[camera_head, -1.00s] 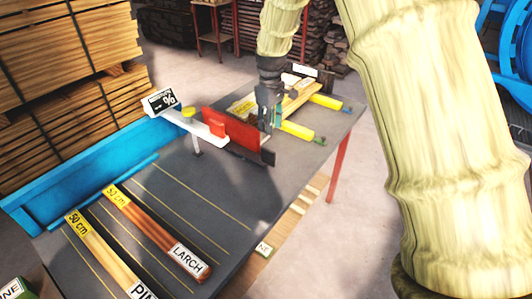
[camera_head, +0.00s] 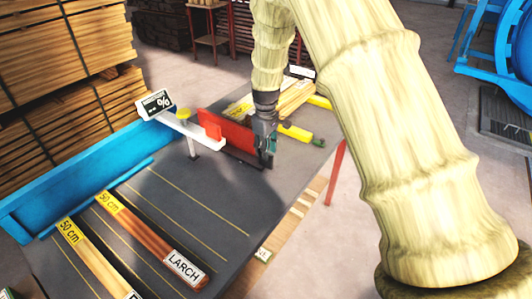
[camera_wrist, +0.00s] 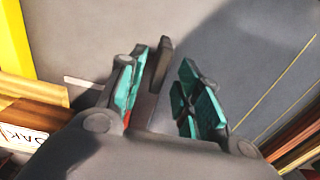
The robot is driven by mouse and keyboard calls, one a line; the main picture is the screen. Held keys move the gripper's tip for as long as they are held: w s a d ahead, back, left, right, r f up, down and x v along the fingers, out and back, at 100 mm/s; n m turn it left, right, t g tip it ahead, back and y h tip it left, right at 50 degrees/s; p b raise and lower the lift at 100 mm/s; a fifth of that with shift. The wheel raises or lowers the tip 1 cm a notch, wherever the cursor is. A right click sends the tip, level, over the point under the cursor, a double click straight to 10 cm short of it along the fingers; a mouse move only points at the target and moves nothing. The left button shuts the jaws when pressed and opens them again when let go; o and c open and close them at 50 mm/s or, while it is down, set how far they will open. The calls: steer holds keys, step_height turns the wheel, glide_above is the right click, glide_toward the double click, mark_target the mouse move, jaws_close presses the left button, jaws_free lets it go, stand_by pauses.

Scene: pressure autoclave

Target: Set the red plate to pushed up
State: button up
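The red plate (camera_head: 238,137) stands on edge on the grey table in the head view, with a small red block (camera_head: 210,124) at its left and a dark bar along its lower edge. My gripper (camera_head: 266,158) is at the plate's right end, low over the table. In the wrist view the teal-padded fingers (camera_wrist: 163,95) are apart. The dark bar (camera_wrist: 150,85) rises between them, close to the left finger, with a sliver of red at its side. A gap shows between the bar and the right finger. Whether the left finger touches the bar I cannot tell.
Labelled wood strips (camera_head: 150,240) lie at the front. A blue rail (camera_head: 80,185) borders the left.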

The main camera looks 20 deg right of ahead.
steer(key=shift+f, duration=1.45)
steer(key=shift+c, duration=0.2)
jaws_close()
steer(key=shift+d, duration=0.1)
